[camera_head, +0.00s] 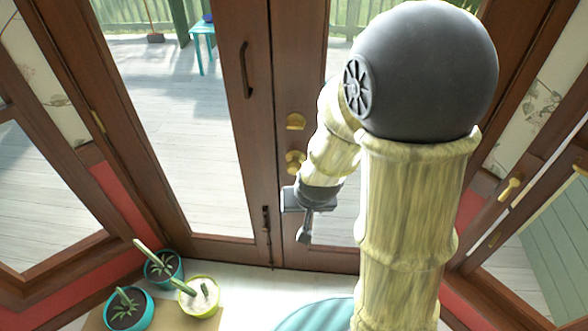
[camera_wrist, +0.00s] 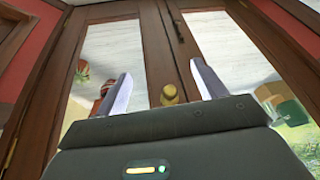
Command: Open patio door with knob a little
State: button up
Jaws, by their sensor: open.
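The patio door is a brown-framed, glazed double door that looks closed. Its right leaf (camera_head: 281,60) carries a round brass knob (camera_head: 295,160), with a second brass fitting (camera_head: 296,122) above it. My gripper (camera_head: 304,215) is just below the knob in the head view, in front of the lower part of the leaf. In the wrist view its two fingers (camera_wrist: 160,70) are spread, with nothing held. A brass knob (camera_wrist: 169,93) shows between them in that view; contact cannot be told. My arm hides much of the right leaf.
A dark handle (camera_head: 246,70) and a dark bolt (camera_head: 265,225) are on the left leaf. Potted plants in a green pot (camera_head: 200,305), a blue pot (camera_head: 145,312) and another blue pot (camera_head: 176,268) stand at lower left. A teal round surface (camera_head: 312,316) is below my arm.

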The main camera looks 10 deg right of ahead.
jog(key=w+a+f+t+h+b, duration=0.2)
jog(key=w+f+t+h+b, duration=0.3)
jog(key=f+t, duration=0.6)
jog(key=w+t+b, duration=0.1)
jog(key=w, duration=0.1)
jog(key=shift+w+a+t+h, duration=0.25)
jog(key=shift+w+t+h, duration=0.05)
jog(key=shift+h, duration=0.1)
jog(key=shift+s+f, duration=0.1)
jog(key=shift+s, duration=0.05)
